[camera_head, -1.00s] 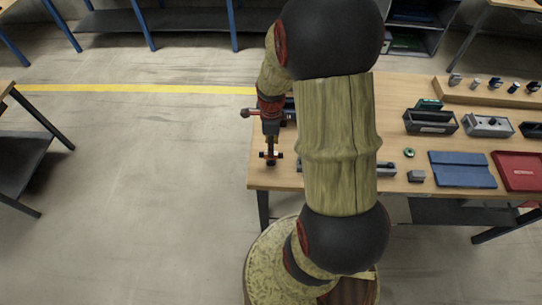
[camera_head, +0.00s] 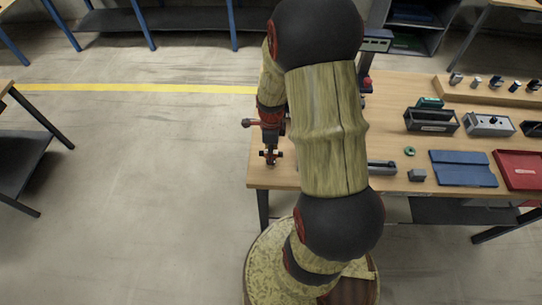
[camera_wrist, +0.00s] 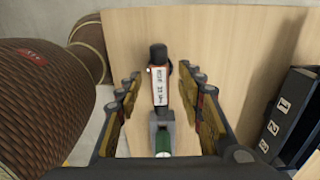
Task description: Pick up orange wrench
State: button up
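My gripper (camera_wrist: 163,80) is open in the wrist view, its two fingers apart on either side of an upright-in-picture tool-like thing (camera_wrist: 160,88). This thing has a dark rounded end, a white lettered label with a red-orange border, and a grey and green part near the bottom. In the head view my gripper (camera_head: 270,157) is over the left front part of the wooden table (camera_head: 282,178). My arm hides the table's middle there.
A black box with white numbers (camera_wrist: 287,115) stands right of my gripper in the wrist view. On the table's right are a grey open box (camera_head: 431,121), a green ring (camera_head: 409,151), a blue plate (camera_head: 462,168) and a red tray (camera_head: 520,168). The floor at left is clear.

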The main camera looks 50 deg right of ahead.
jog(key=shift+f, duration=0.2)
jog(key=shift+c, duration=1.2)
jog(key=c, duration=0.7)
grip_shut()
